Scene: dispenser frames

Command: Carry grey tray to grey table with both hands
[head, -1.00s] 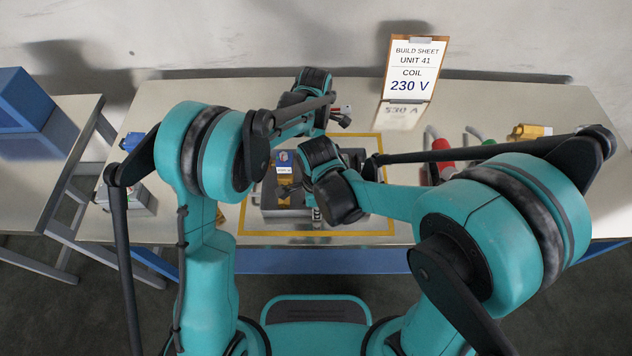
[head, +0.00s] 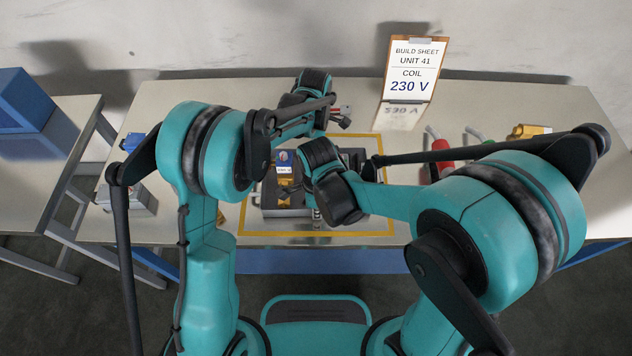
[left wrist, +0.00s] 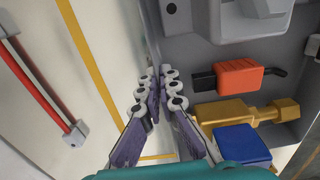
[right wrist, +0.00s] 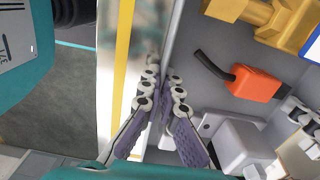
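The grey tray (head: 268,211) lies inside the yellow outline on the worktable, partly hidden by my arms. It holds a blue block (left wrist: 240,146), yellow parts (left wrist: 225,112) and orange pieces with black ends (left wrist: 238,77). My left gripper (left wrist: 157,85) has its fingers closed on either side of the tray wall. My right gripper (right wrist: 163,85) is closed on the opposite wall in the same way; in the head view it shows at the tray's near side (head: 317,212). A separate table (head: 72,118) with a pale grey top and grey legs stands at the left.
Blue bins (head: 25,100) stand on the left table; its front part is clear. A build sheet stand (head: 410,75) is at the back of the worktable. Red (head: 437,146) and yellow parts (head: 528,131) lie at the right, a grey box (head: 135,198) at the left.

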